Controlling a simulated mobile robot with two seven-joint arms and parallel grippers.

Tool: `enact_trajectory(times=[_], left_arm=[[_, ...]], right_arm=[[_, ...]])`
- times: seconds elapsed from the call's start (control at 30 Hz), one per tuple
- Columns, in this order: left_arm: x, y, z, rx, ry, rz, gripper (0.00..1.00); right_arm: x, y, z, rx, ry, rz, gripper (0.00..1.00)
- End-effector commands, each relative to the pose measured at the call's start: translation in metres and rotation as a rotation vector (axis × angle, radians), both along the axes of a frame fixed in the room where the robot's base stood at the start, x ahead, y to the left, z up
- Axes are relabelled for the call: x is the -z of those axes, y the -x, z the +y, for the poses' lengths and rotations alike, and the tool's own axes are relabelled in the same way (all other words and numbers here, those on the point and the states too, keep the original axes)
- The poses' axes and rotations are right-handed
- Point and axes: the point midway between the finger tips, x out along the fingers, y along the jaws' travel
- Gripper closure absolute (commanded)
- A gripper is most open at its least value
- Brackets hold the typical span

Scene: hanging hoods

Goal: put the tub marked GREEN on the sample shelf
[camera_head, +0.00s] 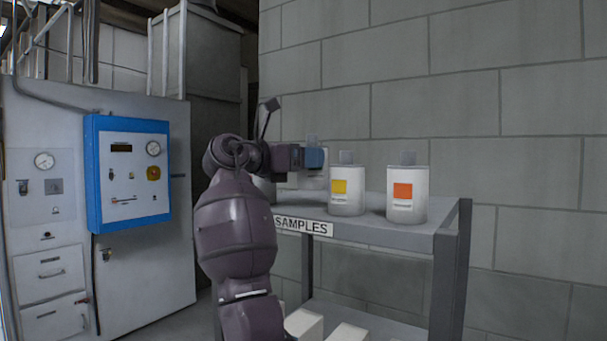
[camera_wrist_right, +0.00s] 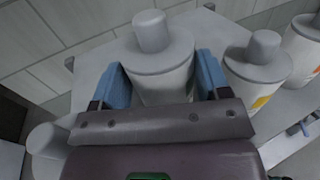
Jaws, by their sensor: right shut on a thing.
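My right gripper (camera_head: 300,159) reaches over the sample shelf (camera_head: 400,229), which carries a SAMPLES sign (camera_head: 302,227). Its blue fingers are shut on a white tub with a grey lid, seen in the right wrist view (camera_wrist_right: 160,62). My left gripper is not in view.
A tub with a yellow label (camera_head: 346,192) stands just right of the held tub. One with an orange label (camera_head: 406,195) stands further right. Another grey lid (camera_wrist_right: 47,140) shows at the lower left of the wrist view. A block wall (camera_head: 480,110) is behind.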

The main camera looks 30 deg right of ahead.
Motion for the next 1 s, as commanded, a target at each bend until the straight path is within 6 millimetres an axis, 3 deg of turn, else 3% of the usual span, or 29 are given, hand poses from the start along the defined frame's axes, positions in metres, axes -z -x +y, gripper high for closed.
enact_trajectory(times=[0.23, 0.63, 0.67, 0.73, 1.0], left_arm=[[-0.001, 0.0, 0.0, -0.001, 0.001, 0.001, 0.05], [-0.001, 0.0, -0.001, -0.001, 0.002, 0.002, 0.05], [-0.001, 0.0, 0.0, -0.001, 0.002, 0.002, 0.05], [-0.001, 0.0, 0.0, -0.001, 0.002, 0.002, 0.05], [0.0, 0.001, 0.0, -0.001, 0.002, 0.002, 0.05]], right_arm=[[0.03, 0.0, 0.0, -0.001, 0.001, 0.002, 0.46], [0.035, 0.0, 0.0, 0.0, 0.001, 0.0, 0.46], [0.036, 0.0, 0.0, 0.0, 0.0, 0.001, 0.29], [0.035, 0.0, 0.0, 0.0, 0.0, 0.001, 0.2], [0.035, 0.0, 0.0, 0.0, 0.0, 0.001, 0.2]])
